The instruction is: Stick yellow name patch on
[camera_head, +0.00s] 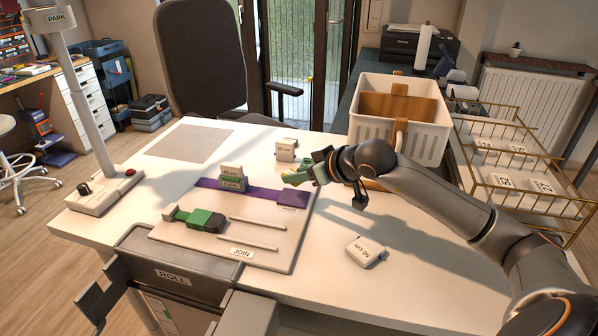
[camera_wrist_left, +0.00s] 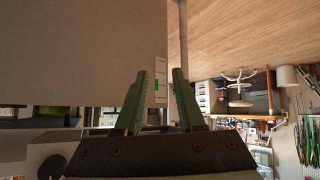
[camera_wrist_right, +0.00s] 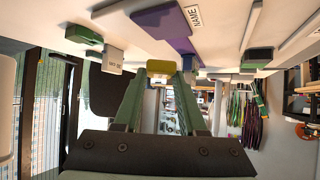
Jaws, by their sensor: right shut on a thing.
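The yellow patch (camera_wrist_right: 160,67) sits between the fingertips of my right gripper (camera_wrist_right: 161,78), which is shut on it. In the head view my right gripper (camera_head: 294,178) is above the table, just right of the purple strip (camera_head: 208,184); the patch is hard to make out there. The purple strip lies across the JOIN board (camera_head: 273,257), with a wider purple end (camera_head: 293,198) near the gripper. In the right wrist view the purple end (camera_wrist_right: 163,24) is beyond the patch, beside a white NAME label (camera_wrist_right: 194,16). My left gripper (camera_wrist_left: 161,78) is open and empty, away from the strip.
Labelled blocks stand on the strip (camera_head: 232,178) and on the table, at the back (camera_head: 286,150) and front right (camera_head: 366,251). A green-and-black tool (camera_head: 200,220) and pale rods lie on the board. A white basket (camera_head: 400,105) and wire racks (camera_head: 520,170) are at right.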

